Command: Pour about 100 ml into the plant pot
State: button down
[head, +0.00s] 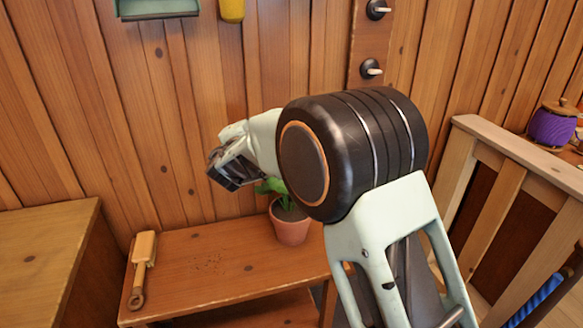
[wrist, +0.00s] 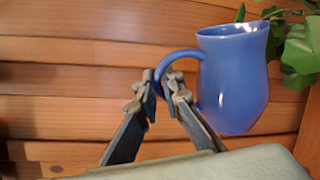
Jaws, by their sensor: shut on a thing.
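A blue jug (wrist: 232,85) shows at the right of the wrist view, its mouth towards the top of that picture. My gripper (wrist: 166,88) is shut on the jug's looped handle. In the head view my gripper (head: 226,172) is above the bench, left of the plant, and the jug is hidden there. I cannot tell how far the jug is tilted, nor see liquid inside. The terracotta plant pot (head: 290,228) stands on the bench, with dark soil and green leaves partly behind my arm. Green leaves (wrist: 300,48) also show beside the jug in the wrist view.
The wooden bench (head: 225,285) holds a brush (head: 141,266) at its left end and dark crumbs (head: 208,263). A wooden cabinet (head: 45,245) stands left. A plank wall is close behind.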

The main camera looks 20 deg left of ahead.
jog(key=shift+w+d+r+m+b, duration=0.2)
jog(key=shift+d+b, duration=0.25)
jog(key=shift+b, duration=0.3)
jog(key=shift+w+d+r+m+b, duration=0.15)
jog(key=shift+d+m+b, duration=0.2)
jog(key=shift+b, duration=0.45)
jog(key=shift+w+d+r+m+b, duration=0.15)
jog(key=shift+d+b, duration=0.35)
jog(key=shift+b, duration=0.25)
